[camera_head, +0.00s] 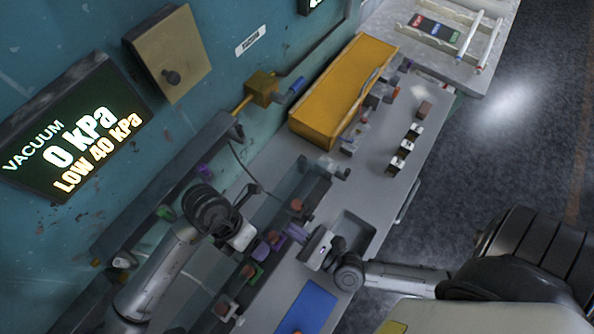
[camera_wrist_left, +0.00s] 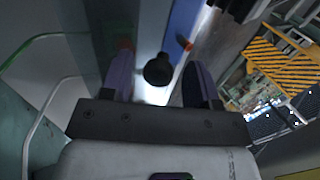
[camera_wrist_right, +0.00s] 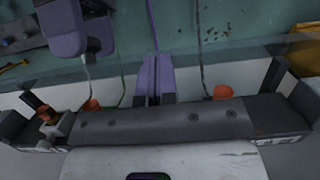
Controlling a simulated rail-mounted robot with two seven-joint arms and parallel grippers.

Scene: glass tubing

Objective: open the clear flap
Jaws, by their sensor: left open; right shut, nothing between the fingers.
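My left gripper (camera_head: 262,248) is low over the bench, its purple fingers apart. In the left wrist view, a round black knob (camera_wrist_left: 158,70) shows between the open fingers (camera_wrist_left: 157,85); I cannot tell whether they touch it. A pale see-through panel with rounded edges (camera_wrist_left: 50,75) is left of the fingers, possibly the clear flap. Its hinge and how far it stands open cannot be made out. My right gripper (camera_head: 298,232) is shut and empty close to the left one; its purple fingers (camera_wrist_right: 154,80) are together in the right wrist view.
Orange knobs (camera_wrist_right: 222,92) stand on either side of my right fingers. A yellow tray (camera_head: 340,90) and small blocks (camera_head: 403,148) occupy the bench's far part. A blue mat (camera_head: 308,308) lies near the front.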

